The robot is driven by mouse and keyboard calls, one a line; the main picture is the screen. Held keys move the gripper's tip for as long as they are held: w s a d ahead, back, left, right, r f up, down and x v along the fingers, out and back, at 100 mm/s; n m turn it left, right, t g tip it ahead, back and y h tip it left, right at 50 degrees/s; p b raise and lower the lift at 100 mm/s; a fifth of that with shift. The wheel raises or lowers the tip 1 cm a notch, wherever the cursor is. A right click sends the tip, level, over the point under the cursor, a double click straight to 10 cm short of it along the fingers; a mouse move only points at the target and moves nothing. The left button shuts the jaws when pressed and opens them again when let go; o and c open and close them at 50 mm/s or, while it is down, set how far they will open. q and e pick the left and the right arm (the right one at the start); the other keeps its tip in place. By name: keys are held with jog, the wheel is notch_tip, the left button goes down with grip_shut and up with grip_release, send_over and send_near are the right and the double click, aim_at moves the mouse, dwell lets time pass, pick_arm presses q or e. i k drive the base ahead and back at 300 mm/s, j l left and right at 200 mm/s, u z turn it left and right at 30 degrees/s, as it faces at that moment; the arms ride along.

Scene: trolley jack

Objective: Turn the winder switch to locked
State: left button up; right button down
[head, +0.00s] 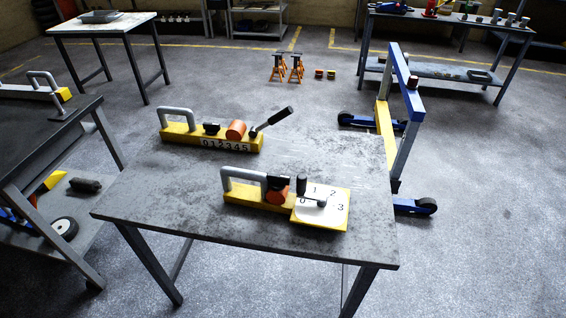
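Two yellow devices stand on the grey metal table in the middle. The rear device (180,135) has a grey bow handle, an orange drum (236,130), a strip marked with numbers from 0 to 5 (226,145), and a black-gripped lever (280,115) slanting up to the right. The front device (243,196) has a grey bow handle, an orange drum (278,193) and a white dial plate (325,215) marked 0 to 3. A short crank with an upright black knob (301,185) sits over the dial near 0. I cannot tell which part is the winder switch; no "locked" mark is readable. Neither gripper shows.
The grey table (150,195) has bare space at its left and front. A blue and yellow wheeled frame (408,100) stands close behind its right edge. A dark workbench (40,130) is at left. Orange jack stands (287,67) are on the floor behind.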

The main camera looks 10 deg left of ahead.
aim_at(277, 182)
jog(key=i+j+z, duration=0.2)
jog(key=j, duration=0.25)
jog(key=j+z, duration=0.2)
jog(key=j, duration=0.3)
jog(key=i+j+z, duration=0.2)
jog(key=j, duration=0.3)
jog(key=k, duration=0.05)
